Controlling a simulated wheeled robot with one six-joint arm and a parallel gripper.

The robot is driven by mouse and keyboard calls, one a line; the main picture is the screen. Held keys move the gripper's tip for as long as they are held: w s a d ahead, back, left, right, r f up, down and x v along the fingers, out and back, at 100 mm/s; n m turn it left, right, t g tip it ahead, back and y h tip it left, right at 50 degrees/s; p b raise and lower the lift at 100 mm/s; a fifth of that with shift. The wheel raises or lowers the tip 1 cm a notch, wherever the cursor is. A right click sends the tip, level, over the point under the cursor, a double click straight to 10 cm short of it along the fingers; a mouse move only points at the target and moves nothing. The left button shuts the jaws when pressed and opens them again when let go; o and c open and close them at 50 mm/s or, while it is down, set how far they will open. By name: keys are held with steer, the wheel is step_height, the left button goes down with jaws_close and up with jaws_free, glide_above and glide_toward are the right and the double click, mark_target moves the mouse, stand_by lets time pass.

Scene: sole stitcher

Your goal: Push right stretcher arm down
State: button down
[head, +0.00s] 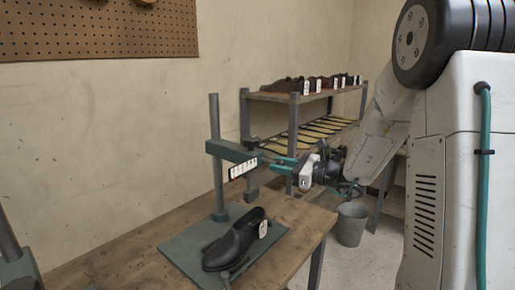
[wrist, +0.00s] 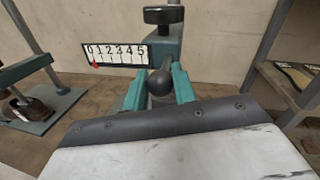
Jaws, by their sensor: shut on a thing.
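The right stretcher stands on the table, with a grey post (head: 215,150) on a teal base plate (head: 190,250). Its teal stretcher arm (head: 232,151) sits well above a black shoe (head: 233,240) with a white tag on the plate. The arm's white scale (wrist: 115,53) reads 0 to 5, with the red pointer near 0. My gripper (wrist: 159,72), with teal fingers, is shut on the arm's dark ball knob (wrist: 160,84). In the head view my gripper (head: 270,160) reaches the arm from the right, hiding the knob.
A second stretcher (wrist: 35,100) stands to the left on the table (head: 290,220). A shelf rack (head: 295,97) with tagged shoes and flat soles is behind. A grey bucket (head: 351,225) is on the floor to the right. A pegboard (head: 95,30) hangs on the wall.

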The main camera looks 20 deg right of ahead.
step_height(320, 180, down, 12)
steer(key=shift+s, duration=0.1)
steer(key=c, duration=1.2)
jaws_free()
steer(key=shift+o, duration=0.2)
steer(key=shift+r, duration=0.1)
steer(key=v, duration=0.7)
steer(key=shift+s+d, duration=0.3)
